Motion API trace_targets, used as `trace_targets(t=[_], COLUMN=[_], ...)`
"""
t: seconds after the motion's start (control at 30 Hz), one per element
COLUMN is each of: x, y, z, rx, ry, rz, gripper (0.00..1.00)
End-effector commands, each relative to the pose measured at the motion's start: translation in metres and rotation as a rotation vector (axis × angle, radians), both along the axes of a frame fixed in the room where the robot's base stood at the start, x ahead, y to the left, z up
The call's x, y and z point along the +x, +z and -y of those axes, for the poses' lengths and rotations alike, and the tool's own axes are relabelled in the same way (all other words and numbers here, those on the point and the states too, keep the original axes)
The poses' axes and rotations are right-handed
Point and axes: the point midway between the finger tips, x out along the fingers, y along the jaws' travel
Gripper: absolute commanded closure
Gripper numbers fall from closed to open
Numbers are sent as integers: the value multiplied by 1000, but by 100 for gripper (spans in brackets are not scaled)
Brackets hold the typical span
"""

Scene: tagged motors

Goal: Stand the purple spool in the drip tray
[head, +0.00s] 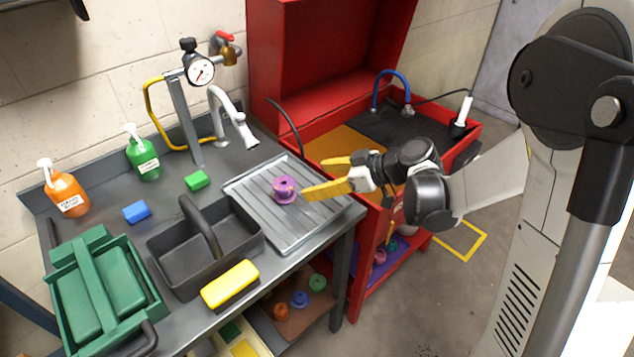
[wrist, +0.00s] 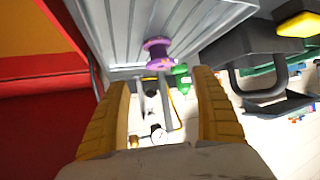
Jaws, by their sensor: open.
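In the wrist view the spool lies ahead of the gap between the fingers (wrist: 165,85), apart from both.
A dark caddy (head: 180,262), yellow sponge (head: 230,284), green case (head: 85,290), soap bottles (head: 142,152) and a tap (head: 238,125) share the bench. An open red cabinet (head: 330,100) stands at the right. Other spools (head: 300,299) sit on a lower shelf.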

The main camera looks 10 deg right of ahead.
Motion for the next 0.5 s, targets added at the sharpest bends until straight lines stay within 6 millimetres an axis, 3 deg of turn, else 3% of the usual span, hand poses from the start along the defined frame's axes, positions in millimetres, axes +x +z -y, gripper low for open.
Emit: trace_targets(t=[0.27,0.5], x=[-16,-83], y=[13,45], z=[3,23], rx=[-29,-135], ry=[-60,-344], rz=[-72,-291], gripper=[23,23])
